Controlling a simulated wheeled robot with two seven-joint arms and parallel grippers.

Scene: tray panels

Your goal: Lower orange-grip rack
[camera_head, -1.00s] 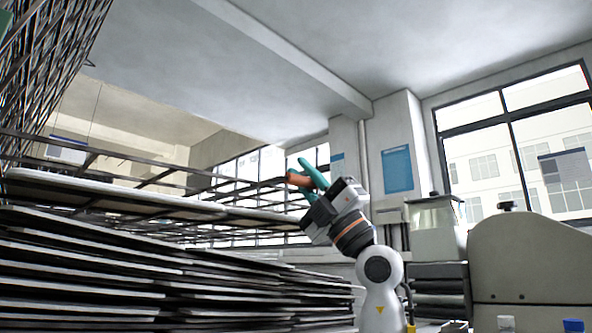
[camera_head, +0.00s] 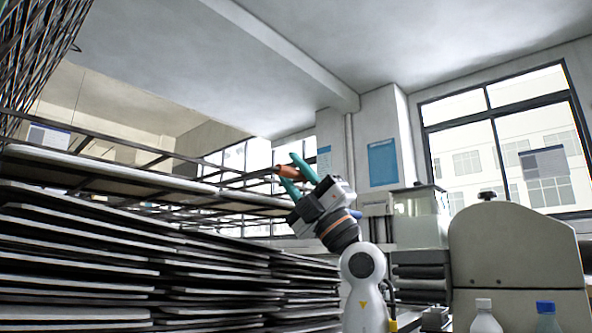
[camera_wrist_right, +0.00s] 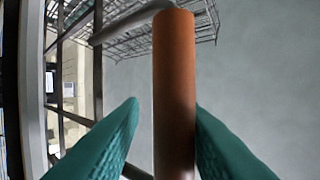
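The orange grip (camera_head: 288,173) is a short cylinder at the right end of the dark wire-frame rack (camera_head: 130,145). My right gripper (camera_head: 289,172) has its teal fingers on either side of it. In the right wrist view the orange grip (camera_wrist_right: 174,95) stands upright in the picture between the fingers (camera_wrist_right: 166,105). A gap shows between it and the left finger. It overlaps the edge of the right finger, and I cannot tell whether they touch. The gripper looks open around the grip. My left gripper is not in view.
A stack of thin dark trays with pale edges (camera_head: 120,260) fills the lower left, below the rack. A wire cage (camera_head: 35,50) hangs at upper left. A beige machine (camera_head: 515,245) and two bottles (camera_head: 485,318) stand at the right.

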